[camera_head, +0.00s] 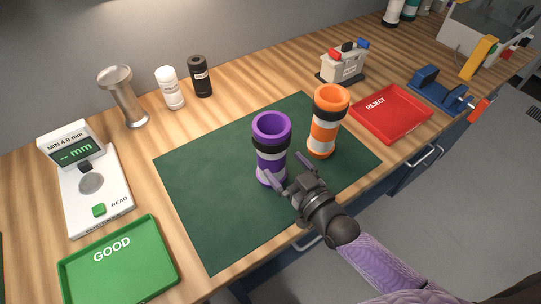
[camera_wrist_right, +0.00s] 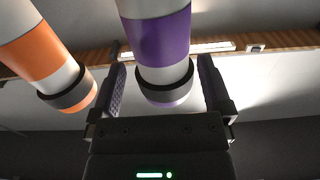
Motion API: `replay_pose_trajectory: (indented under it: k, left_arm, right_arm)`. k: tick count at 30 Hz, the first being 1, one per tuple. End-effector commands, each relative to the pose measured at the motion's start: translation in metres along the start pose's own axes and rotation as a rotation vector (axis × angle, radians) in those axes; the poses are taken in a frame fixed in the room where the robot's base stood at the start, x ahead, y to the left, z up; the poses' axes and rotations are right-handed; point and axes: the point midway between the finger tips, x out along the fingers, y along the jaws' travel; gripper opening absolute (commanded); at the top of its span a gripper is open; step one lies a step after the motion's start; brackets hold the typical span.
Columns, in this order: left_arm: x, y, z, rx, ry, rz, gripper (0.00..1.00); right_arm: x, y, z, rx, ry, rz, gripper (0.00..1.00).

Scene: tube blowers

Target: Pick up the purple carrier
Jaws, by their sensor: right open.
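The purple carrier (camera_head: 271,130) stands upright on the green mat (camera_head: 200,190). It is purple and white with a dark band and an open top. My right gripper (camera_head: 287,170) is open at its lower part, with one finger on each side. In the right wrist view the purple carrier (camera_wrist_right: 163,50) lies between the two spread fingers (camera_wrist_right: 162,90). I cannot tell whether either finger touches it. An orange carrier (camera_head: 325,125) stands upright to the right on the mat; it also shows in the right wrist view (camera_wrist_right: 38,52). My left gripper is not in view.
A red REJECT tray (camera_head: 412,131) lies right of the mat, a green GOOD tray (camera_head: 150,285) at the front left. A white gauge (camera_head: 115,208) stands left. Bottles (camera_head: 170,90), a metal cup (camera_head: 124,100) and a small device (camera_head: 342,66) stand behind. The mat's left part is clear.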

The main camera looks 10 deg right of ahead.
Motion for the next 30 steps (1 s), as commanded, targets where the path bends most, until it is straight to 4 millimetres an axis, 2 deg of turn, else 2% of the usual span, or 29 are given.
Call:
replay_pose_trajectory:
  k: [1,4,11,14,21,23,30]
  left_arm:
    - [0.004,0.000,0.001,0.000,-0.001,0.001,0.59]
    - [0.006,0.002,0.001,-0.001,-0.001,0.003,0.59]
    - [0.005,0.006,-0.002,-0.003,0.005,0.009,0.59]
    - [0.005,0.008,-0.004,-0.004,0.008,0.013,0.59]
    - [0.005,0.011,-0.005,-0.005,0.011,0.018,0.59]
    - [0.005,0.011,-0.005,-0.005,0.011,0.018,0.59]
    - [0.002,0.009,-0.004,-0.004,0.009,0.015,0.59]
  right_arm:
    - [0.011,0.000,0.001,0.000,0.004,0.001,1.00]
    - [0.026,0.000,0.001,-0.002,0.001,0.000,1.00]
    - [0.030,0.000,0.000,-0.002,-0.002,0.000,1.00]
    - [0.030,0.000,0.000,-0.002,-0.002,0.000,0.83]
    - [0.030,0.000,0.001,-0.002,-0.002,0.000,0.32]
    - [0.030,0.000,0.001,-0.002,-0.002,0.000,0.20]
    - [0.030,0.000,-0.005,-0.001,0.000,0.001,0.20]
